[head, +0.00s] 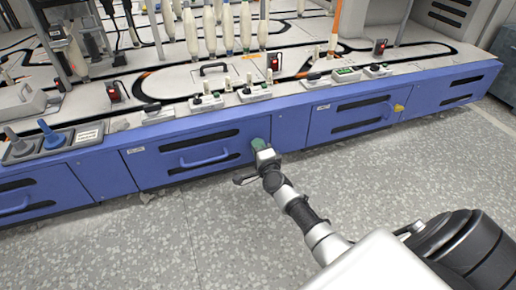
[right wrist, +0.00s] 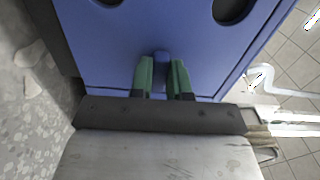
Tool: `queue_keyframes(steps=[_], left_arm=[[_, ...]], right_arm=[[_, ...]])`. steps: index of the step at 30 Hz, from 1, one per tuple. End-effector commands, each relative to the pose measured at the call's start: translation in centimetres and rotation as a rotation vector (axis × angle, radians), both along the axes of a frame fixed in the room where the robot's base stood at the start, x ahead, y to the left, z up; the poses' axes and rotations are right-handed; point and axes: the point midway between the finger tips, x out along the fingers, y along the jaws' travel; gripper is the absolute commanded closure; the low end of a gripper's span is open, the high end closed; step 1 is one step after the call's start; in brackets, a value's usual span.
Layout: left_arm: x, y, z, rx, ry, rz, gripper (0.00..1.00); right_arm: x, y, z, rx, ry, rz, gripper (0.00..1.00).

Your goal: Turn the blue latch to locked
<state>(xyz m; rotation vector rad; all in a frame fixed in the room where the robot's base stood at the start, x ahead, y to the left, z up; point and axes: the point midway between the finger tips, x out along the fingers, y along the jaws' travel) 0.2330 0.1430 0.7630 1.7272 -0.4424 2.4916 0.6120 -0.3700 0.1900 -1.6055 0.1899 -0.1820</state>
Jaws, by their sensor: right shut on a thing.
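The blue latch (right wrist: 162,58) is a small knob on the blue panel in the right wrist view. It sits between the two green fingers of my right gripper (right wrist: 163,78), which is shut on it. In the head view my right gripper (head: 260,144) reaches the front of the blue cabinet (head: 225,135), at the right end of a drawer panel. There the gripper hides the latch. I cannot tell the latch's exact angle. My left gripper is not in view.
A yellow latch (head: 398,107) sits on the panel farther right. A blue drawer handle (head: 204,158) is left of my gripper. The machine top (head: 180,80) carries several bobbins and small switch boxes. The speckled floor (head: 180,240) in front is clear.

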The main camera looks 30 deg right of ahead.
Motion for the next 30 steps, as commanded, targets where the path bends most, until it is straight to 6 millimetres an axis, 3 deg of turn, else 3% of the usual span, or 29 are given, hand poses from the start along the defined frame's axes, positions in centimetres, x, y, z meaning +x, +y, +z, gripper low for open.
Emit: queue_keyframes(steps=[20, 21, 25, 30], left_arm=[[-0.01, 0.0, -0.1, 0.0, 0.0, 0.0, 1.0], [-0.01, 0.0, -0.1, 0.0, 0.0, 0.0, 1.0], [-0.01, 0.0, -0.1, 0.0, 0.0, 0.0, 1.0], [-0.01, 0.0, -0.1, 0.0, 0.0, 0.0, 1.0]], right_arm=[[-0.04, -0.08, -0.04, 0.061, -0.014, -0.002, 1.0], [-0.04, -0.08, -0.04, 0.061, -0.014, -0.002, 0.78], [-0.04, -0.06, -0.03, 0.06, -0.013, -0.002, 0.58], [-0.02, -0.05, 0.0, 0.058, -0.013, -0.001, 0.57]])
